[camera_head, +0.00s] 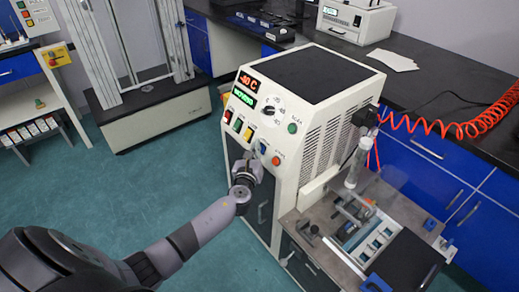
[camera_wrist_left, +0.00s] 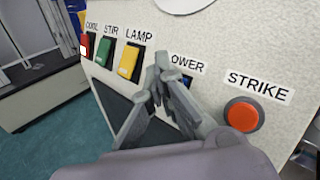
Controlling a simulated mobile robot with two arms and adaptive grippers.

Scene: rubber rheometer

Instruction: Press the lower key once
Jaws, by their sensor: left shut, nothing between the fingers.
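The white machine (camera_head: 310,110) has a front control panel. A blue key (camera_head: 263,148) sits low on it; in the left wrist view the blue key (camera_wrist_left: 187,80) is mostly hidden behind my fingers. The label above it reads "OWER", its first letter covered. My left gripper (camera_head: 254,160) is shut and empty, its tips close in front of the panel just left of the blue key. In the left wrist view my left gripper (camera_wrist_left: 165,66) lies between the yellow LAMP key (camera_wrist_left: 129,62) and the blue key. I cannot tell whether it touches the panel. My right gripper is not in view.
A round red STRIKE button (camera_wrist_left: 242,115) is right of the blue key. Green (camera_wrist_left: 103,51) and red (camera_wrist_left: 85,45) keys are left of the LAMP key. A round green button (camera_head: 292,128) and a black knob (camera_head: 269,111) are higher up. A bench with a fixture (camera_head: 350,225) stands at right.

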